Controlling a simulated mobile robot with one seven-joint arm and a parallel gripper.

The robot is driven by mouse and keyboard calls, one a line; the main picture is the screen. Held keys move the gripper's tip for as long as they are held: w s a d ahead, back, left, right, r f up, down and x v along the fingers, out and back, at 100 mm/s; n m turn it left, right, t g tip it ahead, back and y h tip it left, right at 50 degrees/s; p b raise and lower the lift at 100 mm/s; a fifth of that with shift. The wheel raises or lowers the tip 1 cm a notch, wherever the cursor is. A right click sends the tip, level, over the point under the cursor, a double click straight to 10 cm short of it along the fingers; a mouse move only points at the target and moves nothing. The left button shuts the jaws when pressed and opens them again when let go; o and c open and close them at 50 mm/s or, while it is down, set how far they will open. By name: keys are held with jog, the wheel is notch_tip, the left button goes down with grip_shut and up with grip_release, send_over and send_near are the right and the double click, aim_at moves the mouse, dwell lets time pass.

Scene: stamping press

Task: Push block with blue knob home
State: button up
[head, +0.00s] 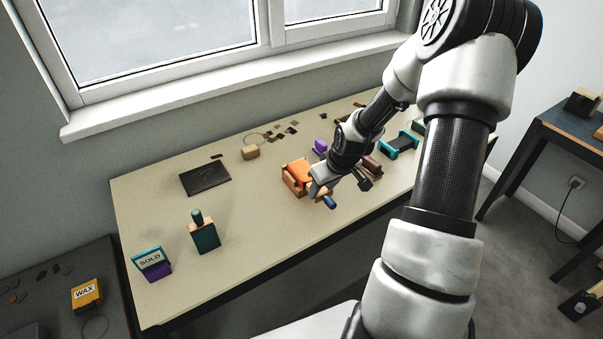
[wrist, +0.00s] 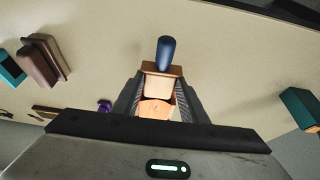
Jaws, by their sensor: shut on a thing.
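The block with the blue knob (wrist: 162,70) is wooden brown, with the dark blue knob (wrist: 166,53) standing out from its outer end. The knob also shows in the head view (head: 329,202), on the near side of a wooden holder with an orange top (head: 298,173). My gripper (head: 320,188) is at the near side of this holder, pointing down. In the wrist view its two dark fingers lie on either side of the block and are shut on it. An orange surface (wrist: 155,109) shows between the fingers. My gripper hides how deep the block sits in the holder.
A teal-ended roller thing (head: 399,143), a purple piece (head: 320,147) and a brown piece (head: 372,166) stand near my gripper. A dark pad (head: 205,179), a green stamp (head: 205,233) and a SOLD block (head: 152,262) are to the left. The front middle of the table is clear.

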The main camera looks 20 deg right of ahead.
jog(key=shift+w, duration=0.2)
dwell(0.7)
jog(key=shift+w+a, duration=0.25)
jog(key=shift+w, duration=0.65)
jog(key=shift+w, duration=0.2)
jog(key=shift+w+a+b, duration=0.1)
jog(key=shift+w+b, duration=0.25)
jog(key=shift+w, duration=0.15)
jog(key=shift+s+d+p, duration=0.2)
jog(key=shift+s+p, duration=0.05)
jog(key=shift+s, duration=0.65)
jog(key=shift+s+d+p, duration=0.15)
jog(key=shift+s+p, duration=0.05)
jog(key=shift+s, duration=0.65)
jog(key=shift+w, duration=0.1)
jog(key=shift+w+a+b, duration=0.15)
jog(key=shift+w+a, duration=0.05)
jog(key=shift+w, duration=0.6)
jog(key=shift+w+a+b, duration=0.15)
jog(key=shift+w, duration=0.65)
jog(key=shift+r, duration=0.1)
